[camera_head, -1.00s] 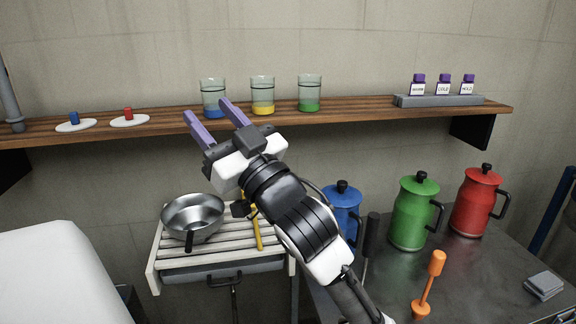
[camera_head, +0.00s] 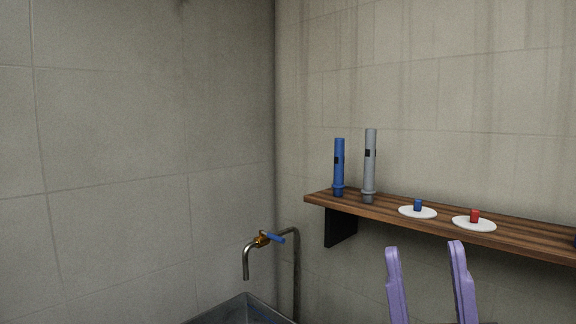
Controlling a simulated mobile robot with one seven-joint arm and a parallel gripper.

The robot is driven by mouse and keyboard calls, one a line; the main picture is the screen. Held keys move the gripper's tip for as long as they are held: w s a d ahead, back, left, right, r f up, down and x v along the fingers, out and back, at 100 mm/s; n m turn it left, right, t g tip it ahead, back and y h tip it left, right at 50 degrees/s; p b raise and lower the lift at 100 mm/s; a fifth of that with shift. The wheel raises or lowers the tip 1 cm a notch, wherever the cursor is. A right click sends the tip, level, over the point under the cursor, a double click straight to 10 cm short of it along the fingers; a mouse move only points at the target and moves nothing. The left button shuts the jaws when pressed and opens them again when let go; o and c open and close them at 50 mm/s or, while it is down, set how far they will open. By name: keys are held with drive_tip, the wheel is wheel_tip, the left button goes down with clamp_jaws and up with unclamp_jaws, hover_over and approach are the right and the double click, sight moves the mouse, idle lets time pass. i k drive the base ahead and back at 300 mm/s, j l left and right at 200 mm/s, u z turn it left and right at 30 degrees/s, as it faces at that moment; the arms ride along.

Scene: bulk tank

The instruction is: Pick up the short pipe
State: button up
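Two upright pipes stand at the left end of the wooden shelf. The short pipe (camera_head: 339,166) is blue with a dark band and a wider collar near its foot. A taller grey pipe (camera_head: 370,164) stands just right of it. My gripper (camera_head: 425,250) shows at the bottom of the view as two purple fingers, spread apart with nothing between them. It appears in front of and below the shelf, to the right of both pipes and apart from them. The rest of my gripper is out of view.
The wooden shelf (camera_head: 520,235) runs along the wall to the right. Two white discs, one with a blue piece (camera_head: 417,205) and one with a red piece (camera_head: 475,216), lie right of the pipes. A tap (camera_head: 262,241) stands over a metal basin (camera_head: 245,308) at lower left.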

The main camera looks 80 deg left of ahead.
sight(338, 186)
drive_tip(key=u, duration=0.5)
drive_tip(key=i+l+u, duration=0.1)
drive_tip(key=u, duration=0.85)
drive_tip(key=l+u, duration=0.15)
drive_tip(key=u, duration=0.35)
drive_tip(key=l+u, duration=0.1)
drive_tip(key=u, duration=0.4)
drive_tip(key=j+z, duration=0.25)
drive_tip(key=j, duration=0.25)
drive_tip(key=k, duration=0.05)
